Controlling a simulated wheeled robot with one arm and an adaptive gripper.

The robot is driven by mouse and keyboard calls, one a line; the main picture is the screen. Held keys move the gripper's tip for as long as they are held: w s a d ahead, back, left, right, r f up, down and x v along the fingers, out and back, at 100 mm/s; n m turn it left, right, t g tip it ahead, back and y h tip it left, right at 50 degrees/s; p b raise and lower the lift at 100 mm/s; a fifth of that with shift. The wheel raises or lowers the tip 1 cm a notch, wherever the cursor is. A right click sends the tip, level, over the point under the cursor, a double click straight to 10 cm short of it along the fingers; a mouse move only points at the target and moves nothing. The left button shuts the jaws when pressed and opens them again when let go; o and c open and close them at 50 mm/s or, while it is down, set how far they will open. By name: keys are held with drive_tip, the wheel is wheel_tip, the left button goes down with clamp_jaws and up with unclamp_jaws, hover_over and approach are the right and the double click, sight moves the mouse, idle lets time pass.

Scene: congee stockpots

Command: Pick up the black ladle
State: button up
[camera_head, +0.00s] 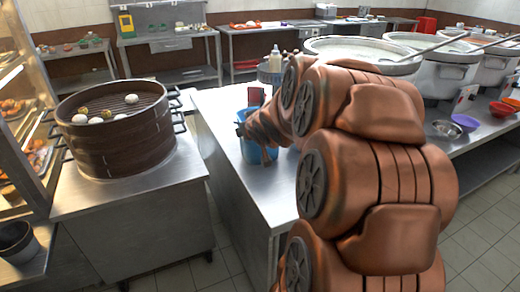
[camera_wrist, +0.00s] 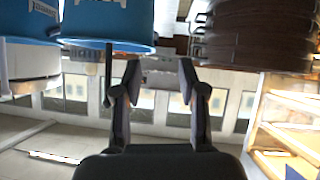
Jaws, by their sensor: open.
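A thin dark handle (camera_wrist: 108,72), which looks like the black ladle's, projects past the rim of a blue container (camera_wrist: 125,20) in the wrist view, where the scene appears upside down. The ladle's head is hidden. My gripper (camera_wrist: 160,66) is open, with nothing between its fingers; the handle is just left of the left finger, outside the jaws. In the head view the blue container (camera_head: 250,152) stands on the steel counter, partly hidden by my arm, and I cannot make out the ladle there.
A dark bamboo steamer (camera_head: 120,148) with several buns stands on the counter to the left. Large stockpots (camera_head: 443,75) with long metal handles stand at the right. A purple bowl (camera_head: 465,123) and a metal bowl (camera_head: 446,130) sit before them. The front steel counter (camera_head: 268,190) is clear.

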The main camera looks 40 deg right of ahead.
sight(262, 103)
drive_tip(key=d+r+t+y+b, duration=0.15)
drive_tip(key=d+t+b, duration=0.45)
drive_tip(key=d, duration=0.6)
drive_tip(key=shift+n+t+h, duration=0.25)
drive_tip(key=shift+n+t, duration=0.15)
drive_tip(key=shift+t, duration=0.2)
drive_tip(key=shift+a+r+p+x, duration=0.15)
drive_tip(key=shift+p+x, duration=0.15)
drive_tip(key=shift+x, duration=0.85)
drive_tip(key=shift+a+r+p+x, duration=0.15)
drive_tip(key=shift+p+x, duration=0.2)
drive_tip(key=shift+x, duration=0.85)
drive_tip(key=shift+a+p+x, duration=0.1)
drive_tip(key=shift+p+x, duration=0.2)
drive_tip(key=shift+x, duration=0.85)
clamp_jaws()
